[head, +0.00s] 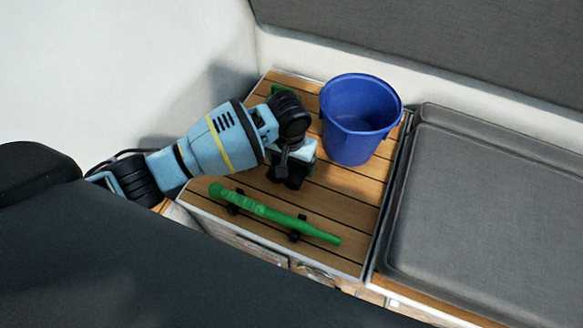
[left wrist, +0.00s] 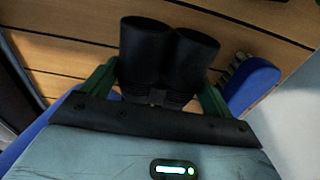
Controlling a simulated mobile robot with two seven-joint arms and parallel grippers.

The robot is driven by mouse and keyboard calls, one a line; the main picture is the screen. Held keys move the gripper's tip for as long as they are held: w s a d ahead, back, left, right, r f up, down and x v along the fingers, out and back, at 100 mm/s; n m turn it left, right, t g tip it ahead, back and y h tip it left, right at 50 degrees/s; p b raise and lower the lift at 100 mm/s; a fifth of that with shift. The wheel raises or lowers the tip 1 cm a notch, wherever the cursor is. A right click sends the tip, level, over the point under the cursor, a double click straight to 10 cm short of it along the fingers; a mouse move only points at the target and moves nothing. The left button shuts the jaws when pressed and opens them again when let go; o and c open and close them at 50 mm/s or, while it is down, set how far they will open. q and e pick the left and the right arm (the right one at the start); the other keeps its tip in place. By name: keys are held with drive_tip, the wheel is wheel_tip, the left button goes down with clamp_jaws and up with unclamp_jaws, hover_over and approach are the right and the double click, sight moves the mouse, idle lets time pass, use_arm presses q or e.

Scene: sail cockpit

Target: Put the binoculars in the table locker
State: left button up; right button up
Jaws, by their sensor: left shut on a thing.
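The black binoculars (left wrist: 165,60) sit between the two green fingers of my left gripper (left wrist: 158,88) in the left wrist view, with their two barrels pointing away from the wrist. In the head view my left gripper (head: 290,160) points down over the slatted wooden table top, and the dark binoculars (head: 287,180) show just below it, partly hidden. I cannot tell whether they touch the slats. The table locker (head: 350,215) has a slatted wooden top with a pale rim; a round fitting shows on its front. My right gripper is not in view.
A blue bucket (head: 362,115) stands on the slats behind and right of my gripper. A long green tool (head: 275,214) with black clips lies near the front edge. A blue brush (left wrist: 252,85) shows in the left wrist view. A grey cushion (head: 490,210) lies to the right.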

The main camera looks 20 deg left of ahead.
sight(291, 165)
use_arm(q)
drive_tip(key=shift+f+b, duration=0.45)
drive_tip(key=shift+f, duration=1.35)
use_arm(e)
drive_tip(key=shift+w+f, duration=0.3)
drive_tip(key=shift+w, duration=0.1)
use_arm(q)
drive_tip(key=shift+f, duration=0.15)
drive_tip(key=o, duration=1.4)
drive_tip(key=shift+c, duration=0.2)
drive_tip(key=r+p, duration=0.1)
drive_tip(key=r, duration=0.6)
drive_tip(key=r+p, duration=0.1)
drive_tip(key=r, duration=0.3)
drive_tip(key=shift+s+p, duration=0.3)
drive_tip(key=shift+p, duration=0.05)
drive_tip(key=shift+s+r, duration=0.1)
drive_tip(key=shift+r, duration=0.55)
drive_tip(key=shift+c, duration=0.4)
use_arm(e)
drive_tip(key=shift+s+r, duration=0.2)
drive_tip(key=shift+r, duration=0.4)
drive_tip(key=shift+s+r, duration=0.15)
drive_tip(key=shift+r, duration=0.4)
